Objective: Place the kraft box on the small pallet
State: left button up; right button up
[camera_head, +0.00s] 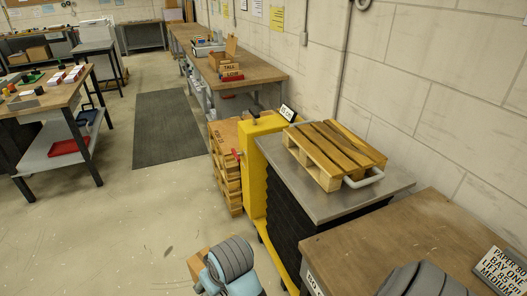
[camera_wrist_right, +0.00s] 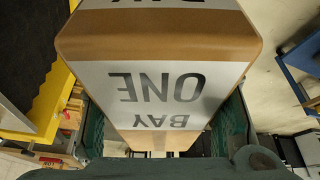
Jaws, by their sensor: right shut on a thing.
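The kraft box (camera_wrist_right: 160,45) is brown with a white band reading "BAY ONE", upside down in the right wrist view. My right gripper (camera_wrist_right: 160,128) is shut on it, with a dark finger along each side. In the head view part of the box (camera_head: 204,257) shows at the bottom, beside my grey and light-blue wrist, left of the lift; the fingers are hidden there. The small wooden pallet (camera_head: 335,150) lies empty on the steel top of the lift (camera_head: 385,188), up and right of the box. My left gripper is not in view.
The yellow lift post (camera_head: 252,175) and a stack of wooden pallets (camera_head: 228,182) stand beside the lift's black bellows. A wooden bench (camera_head: 400,240) with a sign (camera_head: 500,268) is at lower right. A bench (camera_head: 55,95) with trays is at left. The floor between is clear.

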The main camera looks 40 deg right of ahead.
aim_at(332, 143)
jog(key=z, duration=0.1)
jog(key=i, duration=1.9)
jog(key=z, duration=0.7)
